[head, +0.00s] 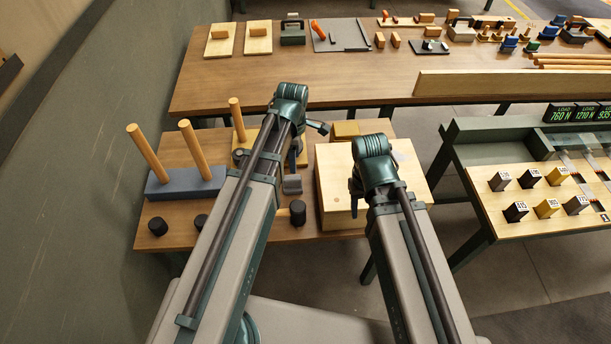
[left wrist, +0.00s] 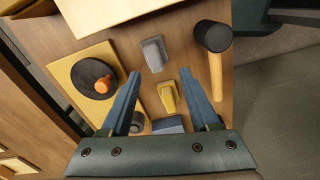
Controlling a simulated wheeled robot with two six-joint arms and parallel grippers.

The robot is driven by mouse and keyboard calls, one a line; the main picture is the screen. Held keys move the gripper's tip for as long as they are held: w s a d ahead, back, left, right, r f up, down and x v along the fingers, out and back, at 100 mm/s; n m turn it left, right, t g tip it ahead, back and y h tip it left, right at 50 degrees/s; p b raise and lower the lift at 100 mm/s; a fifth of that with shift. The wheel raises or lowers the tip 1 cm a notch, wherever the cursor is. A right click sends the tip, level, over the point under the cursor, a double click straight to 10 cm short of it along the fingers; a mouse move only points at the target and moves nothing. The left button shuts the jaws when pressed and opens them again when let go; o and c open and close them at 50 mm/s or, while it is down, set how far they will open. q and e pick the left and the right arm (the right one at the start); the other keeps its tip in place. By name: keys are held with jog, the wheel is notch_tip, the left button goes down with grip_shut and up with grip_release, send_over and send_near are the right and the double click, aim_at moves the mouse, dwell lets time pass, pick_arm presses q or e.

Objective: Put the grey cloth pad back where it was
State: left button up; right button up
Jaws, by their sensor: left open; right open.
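A small grey pad-like piece (left wrist: 154,54), which I take for the grey cloth pad, lies on the brown bench top in the left wrist view. My left gripper (left wrist: 161,75) is open and empty above the bench. The grey piece is between and just beyond its fingertips in the picture, apart from them. A similar yellow piece (left wrist: 168,97) lies closer, between the fingers. In the head view my right gripper (head: 355,188) is mostly hidden by its wrist, over the wooden box; nothing is seen in it.
A black-headed mallet (left wrist: 212,37) lies right of the grey piece. A yellow board (left wrist: 85,62) with a black disc and orange knob is left. The wooden box (head: 335,190) stands close by. A blue block with wooden pegs (head: 185,183) stands at the left.

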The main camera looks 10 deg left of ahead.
pick_arm(q)
jog(key=s+d+m, duration=0.4)
jog(key=s+m, duration=0.2)
jog(key=m, duration=0.5)
jog(key=s+d+m+y, duration=0.1)
jog(key=s+d+m, duration=0.4)
jog(key=m, duration=0.6)
jog(key=shift+s+m, duration=0.3)
jog(key=shift+s, duration=0.75)
jog(key=shift+d+r, duration=0.1)
